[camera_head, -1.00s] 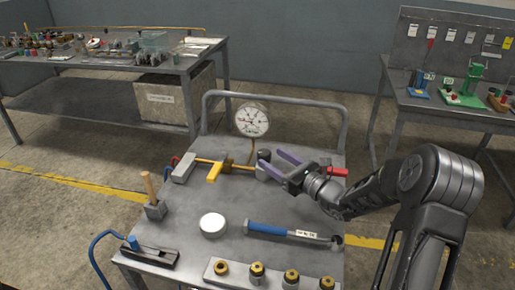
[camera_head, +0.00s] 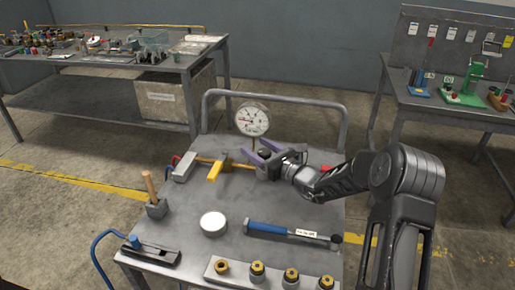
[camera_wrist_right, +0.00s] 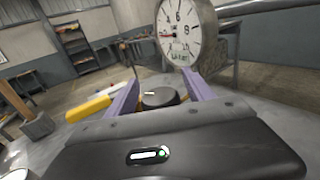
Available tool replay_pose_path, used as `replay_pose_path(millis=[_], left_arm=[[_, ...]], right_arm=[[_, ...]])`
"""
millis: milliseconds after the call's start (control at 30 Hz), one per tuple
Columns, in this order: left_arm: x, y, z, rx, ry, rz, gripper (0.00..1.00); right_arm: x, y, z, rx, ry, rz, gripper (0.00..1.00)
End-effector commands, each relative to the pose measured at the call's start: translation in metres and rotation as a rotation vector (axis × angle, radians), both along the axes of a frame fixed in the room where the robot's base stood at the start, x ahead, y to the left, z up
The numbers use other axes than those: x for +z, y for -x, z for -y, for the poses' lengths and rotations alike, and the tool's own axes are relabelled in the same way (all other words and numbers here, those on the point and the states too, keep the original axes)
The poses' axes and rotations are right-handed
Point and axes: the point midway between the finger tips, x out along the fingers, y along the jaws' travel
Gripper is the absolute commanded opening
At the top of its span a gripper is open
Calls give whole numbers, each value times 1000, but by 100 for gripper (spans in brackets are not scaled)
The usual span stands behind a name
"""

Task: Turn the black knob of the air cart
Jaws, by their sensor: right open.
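The air cart (camera_head: 185,225) is a grey metal table with a rail at its back. The round black knob (camera_wrist_right: 160,97) shows in the right wrist view between the two purple fingers of my right gripper (camera_wrist_right: 160,92). The fingers stand apart on either side of it, and I cannot tell whether they touch it. In the head view my right gripper (camera_head: 262,155) is at the back of the cart, below the white gauge (camera_head: 252,119), and mostly hides the knob. The gauge also shows in the right wrist view (camera_wrist_right: 187,33). My left gripper is not in view.
A yellow lever (camera_head: 215,171) and a grey block (camera_head: 184,167) lie left of my gripper. Brass fittings (camera_head: 257,269) line the front edge.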

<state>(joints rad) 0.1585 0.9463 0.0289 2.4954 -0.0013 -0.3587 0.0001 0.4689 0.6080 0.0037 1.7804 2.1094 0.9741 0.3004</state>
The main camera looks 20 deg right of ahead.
Motion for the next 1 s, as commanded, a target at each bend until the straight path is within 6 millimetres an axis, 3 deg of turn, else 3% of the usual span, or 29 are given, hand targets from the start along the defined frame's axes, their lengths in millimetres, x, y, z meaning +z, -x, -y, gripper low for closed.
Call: replay_pose_path(millis=[67, 800, 1000], left_arm=[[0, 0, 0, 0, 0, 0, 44], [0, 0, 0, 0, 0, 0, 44], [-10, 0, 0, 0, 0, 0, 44]], right_arm=[[0, 0, 0, 0, 0, 0, 60], [0, 0, 0, 0, 0, 0, 0], [-2, -1, 1, -34, -1, 4, 0]])
